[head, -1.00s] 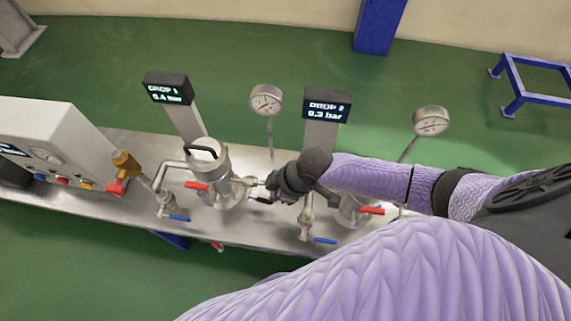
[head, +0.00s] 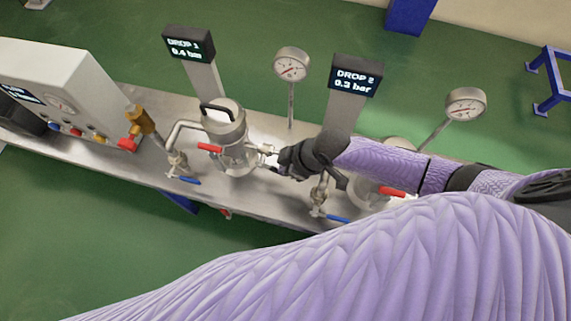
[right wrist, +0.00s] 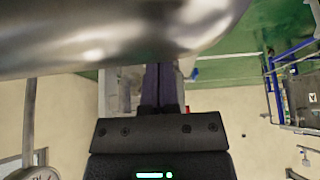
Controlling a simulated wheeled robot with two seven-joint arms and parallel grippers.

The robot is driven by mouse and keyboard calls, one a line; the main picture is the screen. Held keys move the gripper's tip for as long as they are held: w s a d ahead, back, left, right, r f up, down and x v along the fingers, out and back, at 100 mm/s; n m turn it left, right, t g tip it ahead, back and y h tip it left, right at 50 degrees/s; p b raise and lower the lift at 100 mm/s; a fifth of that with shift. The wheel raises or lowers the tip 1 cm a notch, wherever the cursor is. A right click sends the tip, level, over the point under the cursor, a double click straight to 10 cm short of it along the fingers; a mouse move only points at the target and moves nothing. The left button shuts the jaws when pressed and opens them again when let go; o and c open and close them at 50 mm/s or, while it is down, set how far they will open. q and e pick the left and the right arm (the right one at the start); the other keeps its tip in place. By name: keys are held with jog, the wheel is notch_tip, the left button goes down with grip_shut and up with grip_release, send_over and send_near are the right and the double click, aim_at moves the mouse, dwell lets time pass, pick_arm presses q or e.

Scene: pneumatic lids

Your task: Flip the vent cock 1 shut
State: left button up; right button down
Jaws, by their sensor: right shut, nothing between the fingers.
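The drop 1 vessel (head: 237,157) is a clear and metal pot with a black-handled lid (head: 222,122). A small silver fitting (head: 266,149) sticks out of its right side; it seems to be vent cock 1, but its lever is not clear. My right gripper (head: 278,162) is just right of this fitting, its tips close to it; I cannot tell whether they touch. In the right wrist view its fingers (right wrist: 159,78) are together and empty, below a large blurred metal cylinder (right wrist: 110,35). My left gripper is not in view.
A red lever (head: 210,148) and a blue lever (head: 189,180) sit left of vessel 1. The drop 1 display (head: 188,44), drop 2 display (head: 356,77) and gauges (head: 291,64) stand behind. Another blue lever (head: 338,218) and red lever (head: 392,192) lie around my right arm.

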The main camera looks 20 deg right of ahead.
jog(key=shift+s+f+t+y+b, duration=0.1)
jog(key=shift+f+t+y+b, duration=0.65)
jog(key=shift+b, duration=0.7)
jog(key=shift+f+b, duration=0.4)
jog(key=shift+f, duration=0.05)
jog(key=shift+w+a+f, duration=0.1)
jog(key=shift+w+f, duration=0.1)
jog(key=shift+f, duration=0.15)
jog(key=shift+a+f+b, duration=0.1)
jog(key=shift+b, duration=0.25)
jog(key=shift+r, duration=0.3)
jog(key=p+v, duration=0.3)
jog(key=v, duration=0.4)
jog(key=shift+d+f, duration=0.15)
jog(key=shift+d, duration=0.05)
